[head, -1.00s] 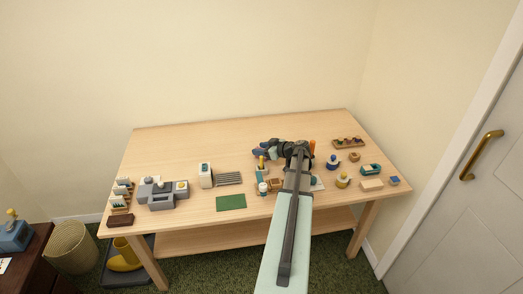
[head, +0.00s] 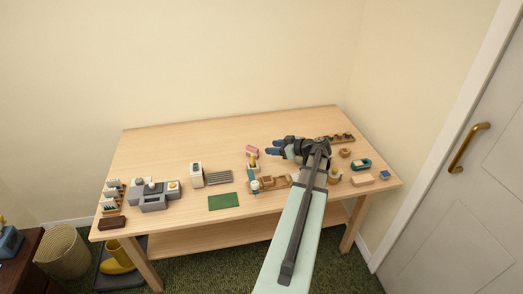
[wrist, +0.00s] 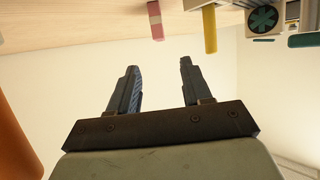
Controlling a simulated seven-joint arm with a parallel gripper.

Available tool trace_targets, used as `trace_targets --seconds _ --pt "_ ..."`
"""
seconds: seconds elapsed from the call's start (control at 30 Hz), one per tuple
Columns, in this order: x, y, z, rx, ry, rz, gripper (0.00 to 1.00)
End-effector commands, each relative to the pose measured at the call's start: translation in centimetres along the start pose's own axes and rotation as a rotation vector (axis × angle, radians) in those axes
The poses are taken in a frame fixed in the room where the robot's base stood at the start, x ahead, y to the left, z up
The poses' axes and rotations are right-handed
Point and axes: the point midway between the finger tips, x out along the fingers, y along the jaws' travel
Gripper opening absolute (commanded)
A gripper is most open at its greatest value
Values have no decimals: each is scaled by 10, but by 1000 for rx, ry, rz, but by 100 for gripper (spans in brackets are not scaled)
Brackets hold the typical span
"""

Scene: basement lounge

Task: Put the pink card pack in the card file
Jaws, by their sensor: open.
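The pink card pack (head: 252,150) lies on the table just left of my gripper in the head view. It also shows at the top edge of the wrist view (wrist: 156,20), beyond the fingertips. My gripper (wrist: 159,68) is open, with nothing between its fingers. In the head view my gripper (head: 273,149) is over the table's right half, its blue fingers pointing left. I cannot tell for sure which thing is the card file; wooden racks with upright white cards (head: 112,188) stand at the table's left end.
A wooden tray (head: 268,183) and a small bottle (head: 254,187) stand near the front. A grey stepped block (head: 152,203), a white box (head: 196,174) and a green mat (head: 223,201) are on the left. The back left of the table (head: 180,145) is clear.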

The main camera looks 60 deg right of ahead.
Motion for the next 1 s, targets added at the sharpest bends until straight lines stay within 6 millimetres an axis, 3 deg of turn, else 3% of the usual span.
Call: trace_targets --seconds 0.47,0.57,0.8,1.0 --pt "9 -5 -4 -6 0 -14 49" --pt "23 -14 -22 -33 5 -37 49" --pt "58 -31 -96 -146 21 -91 49" --pt "78 -37 -134 -267 -68 -121 49"
